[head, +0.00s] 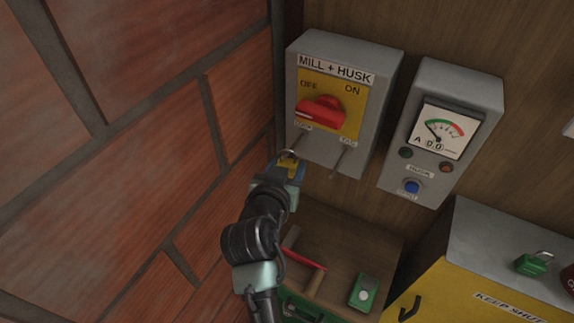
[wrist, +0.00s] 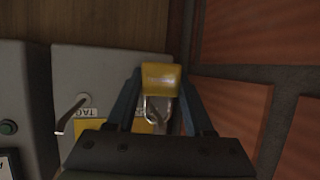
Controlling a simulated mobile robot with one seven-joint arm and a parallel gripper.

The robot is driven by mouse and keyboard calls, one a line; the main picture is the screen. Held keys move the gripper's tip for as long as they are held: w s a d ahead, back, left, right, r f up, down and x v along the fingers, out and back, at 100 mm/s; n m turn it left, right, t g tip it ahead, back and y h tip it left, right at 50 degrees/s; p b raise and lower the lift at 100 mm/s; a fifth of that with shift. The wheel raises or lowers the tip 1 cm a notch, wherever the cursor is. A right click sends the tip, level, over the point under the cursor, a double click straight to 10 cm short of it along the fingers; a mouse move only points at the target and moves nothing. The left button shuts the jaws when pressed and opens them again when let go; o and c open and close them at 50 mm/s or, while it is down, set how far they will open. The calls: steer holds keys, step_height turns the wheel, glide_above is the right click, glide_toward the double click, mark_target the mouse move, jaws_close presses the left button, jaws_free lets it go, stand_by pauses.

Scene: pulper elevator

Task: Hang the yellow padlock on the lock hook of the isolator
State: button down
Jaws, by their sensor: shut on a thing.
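My gripper (head: 289,171) is shut on the yellow padlock (head: 288,165) just below the left part of the isolator (head: 367,115). The padlock's shackle (head: 289,154) points up at the lower end of the lock hook (head: 296,140), under the LOCK label. I cannot tell whether the hook passes through the shackle. In the wrist view the yellow padlock body (wrist: 161,78) sits between the two fingers, with its metal shackle (wrist: 158,110) towards the isolator face. The red isolator handle (head: 320,112) lies to the left, on the OFF side.
The tag hook (head: 340,160) sticks out right of the lock hook. A meter box (head: 470,93) hangs to the right, and a brick wall (head: 120,150) stands close on the left. Below are a red-handled tool (head: 305,260), a green device (head: 364,292) and a green padlock (head: 533,264) on a yellow cabinet.

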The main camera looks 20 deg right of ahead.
stand_by(0.3)
steer(key=shift+c, duration=1)
jaws_free()
steer(key=b+v, duration=0.4)
steer(key=v, duration=0.9)
steer(key=w+a+r+n+t+y+b, duration=0.1)
steer(key=w+a+r+t, duration=0.15)
steer(key=r, duration=0.35)
steer(key=w+a+r+n+t+y, duration=0.1)
steer(key=r+t, duration=0.2)
steer(key=r, duration=0.3)
steer(key=w+a+r+n+t+y+b, duration=0.1)
steer(key=a+r+t, duration=0.15)
steer(key=r, duration=0.35)
steer(key=s+a+r+n+t+y, duration=0.2)
steer(key=s+r+t, duration=0.2)
steer(key=r, duration=0.6)
steer(key=s+a+r+n+t+y, duration=0.2)
steer(key=s+r+t+y, duration=0.1)
steer(key=r, duration=0.7)
steer(key=shift+s+a+t+b, duration=0.35)
steer(key=shift+s+t+b, duration=0.1)
steer(key=shift+s+t, duration=0.4)
